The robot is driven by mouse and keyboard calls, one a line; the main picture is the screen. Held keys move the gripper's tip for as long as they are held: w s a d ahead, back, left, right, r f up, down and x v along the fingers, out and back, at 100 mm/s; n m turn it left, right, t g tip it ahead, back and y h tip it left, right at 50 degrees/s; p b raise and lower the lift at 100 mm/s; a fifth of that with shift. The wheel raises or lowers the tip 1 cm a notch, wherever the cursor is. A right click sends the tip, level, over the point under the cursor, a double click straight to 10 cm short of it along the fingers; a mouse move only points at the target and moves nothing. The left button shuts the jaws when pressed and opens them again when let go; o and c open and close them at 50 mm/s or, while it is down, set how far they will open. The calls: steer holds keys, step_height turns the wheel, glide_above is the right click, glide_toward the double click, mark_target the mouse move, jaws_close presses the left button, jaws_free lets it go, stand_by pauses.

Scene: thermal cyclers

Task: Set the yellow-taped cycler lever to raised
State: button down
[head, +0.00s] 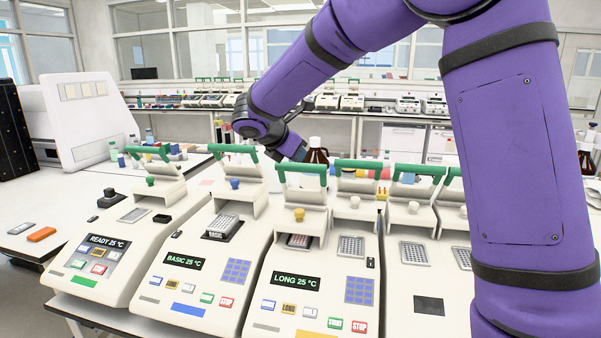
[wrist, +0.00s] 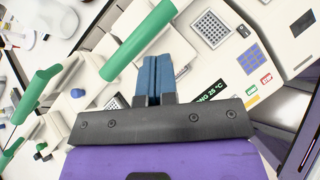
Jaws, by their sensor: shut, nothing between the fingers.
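The yellow-taped cycler (head: 285,310) is the one whose screen reads LONG 25 °C; its yellow tape (head: 309,334) shows at the front edge. Its green lever bar (head: 302,168) lies across the top of its lid, above a yellow knob (head: 299,214). In the wrist view a long green bar (wrist: 138,40) runs just beyond my gripper (wrist: 154,62), whose blue fingers are together and empty. In the head view my gripper (head: 300,153) is just behind and above the lever bar. I cannot tell whether they touch.
The BASIC cycler (head: 150,290) and READY cycler (head: 65,260) stand to the left, with similar green bars close by. More cyclers stand to the right, partly behind my arm. A brown bottle (head: 317,152) stands behind. An orange item (head: 41,234) lies on the left bench.

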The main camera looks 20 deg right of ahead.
steer(key=s+a+f+n+t+y, duration=0.25)
steer(key=s+a+n+t, duration=0.25)
steer(key=s+n, duration=0.25)
steer(key=w+d+r+x, duration=0.1)
steer(key=r+x, duration=0.1)
steer(key=x, duration=1.1)
steer(key=shift+w+r, duration=0.15)
steer(key=shift+r, duration=0.2)
steer(key=shift+d+h, duration=0.2)
steer(key=shift+h, duration=0.05)
steer(key=w+d+r, duration=0.3)
steer(key=w, duration=0.2)
steer(key=shift+w+d+r, duration=0.15)
steer(key=shift+w+d, duration=0.25)
steer(key=shift+s+a, duration=0.1)
